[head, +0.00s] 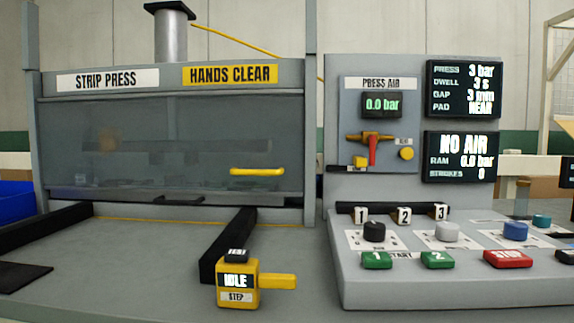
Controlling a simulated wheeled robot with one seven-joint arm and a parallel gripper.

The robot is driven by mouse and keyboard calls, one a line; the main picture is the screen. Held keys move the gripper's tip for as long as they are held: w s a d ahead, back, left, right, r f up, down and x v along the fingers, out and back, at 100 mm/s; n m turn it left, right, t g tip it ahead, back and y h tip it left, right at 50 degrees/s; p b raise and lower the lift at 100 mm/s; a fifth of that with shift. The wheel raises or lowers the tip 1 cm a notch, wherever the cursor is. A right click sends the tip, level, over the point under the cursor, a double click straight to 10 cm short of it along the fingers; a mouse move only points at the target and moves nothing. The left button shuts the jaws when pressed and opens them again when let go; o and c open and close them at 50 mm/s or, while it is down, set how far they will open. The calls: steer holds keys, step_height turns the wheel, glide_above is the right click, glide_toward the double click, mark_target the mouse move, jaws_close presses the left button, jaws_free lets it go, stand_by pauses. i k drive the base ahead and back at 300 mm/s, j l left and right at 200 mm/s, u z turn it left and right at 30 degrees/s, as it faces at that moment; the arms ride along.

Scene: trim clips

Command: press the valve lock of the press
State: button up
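The strip press (170,130) stands at the left, with a smoky clear guard and a yellow handle (257,172) on it. To its right, a "PRESS AIR" panel (352,100) has a gauge (381,105) reading 0.0 bar. Below the gauge is an orange valve with a red lever (372,150) hanging down. A small yellow block (360,162) sits at its lower left and a yellow round knob (406,153) at its right under a small label. I cannot tell which of these is the valve lock. My gripper is not in view.
The upper screen (465,89) lists 3 bar, 3 s, 3 mm. The lower screen (460,157) reads "NO AIR". A sloped console (450,285) carries knobs and buttons below the panel. A yellow step box (237,280) reading "IDLE" stands in front. Dark rails cross the bench.

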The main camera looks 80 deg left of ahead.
mark_target(359, 161)
steer(key=u, duration=2.25)
steer(key=l+u, duration=0.1)
steer(key=k+l, duration=0.05)
steer(key=l, duration=0.05)
